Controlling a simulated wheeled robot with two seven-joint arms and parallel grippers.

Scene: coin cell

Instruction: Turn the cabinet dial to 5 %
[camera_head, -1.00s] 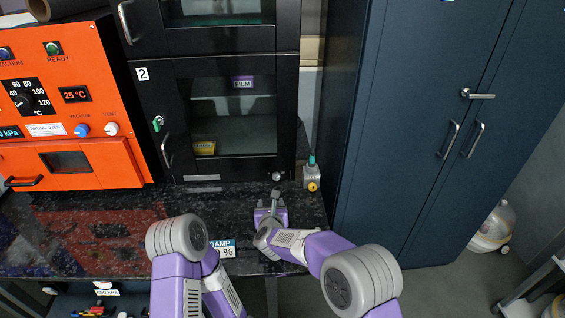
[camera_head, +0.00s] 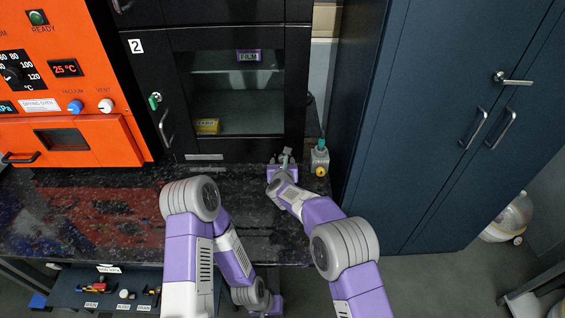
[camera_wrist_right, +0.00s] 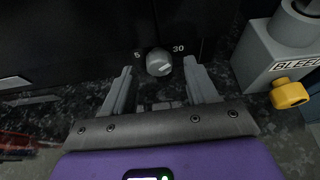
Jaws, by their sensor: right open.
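The cabinet dial, a round grey knob (camera_wrist_right: 158,62), is on the dark lower front of the black cabinet (camera_head: 295,100). A "5" stands to its left and a "30" to its right. A pale mark shows on its face, but I cannot tell the exact setting. My right gripper (camera_wrist_right: 159,78) is open, with one finger to each side of the dial; contact is not visible. In the head view my right gripper (camera_head: 285,156) hides the dial. Part of what looks like my left gripper (camera_head: 273,304) shows low at the bottom edge; its fingers cannot be made out.
A grey block marked "BLEED" with a yellow knob (camera_wrist_right: 290,94) stands close to the right; it also shows in the head view (camera_head: 320,158). An orange drying oven (camera_head: 70,90) is at left, a blue cabinet (camera_head: 430,110) at right. The dark countertop (camera_head: 110,200) is mostly clear.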

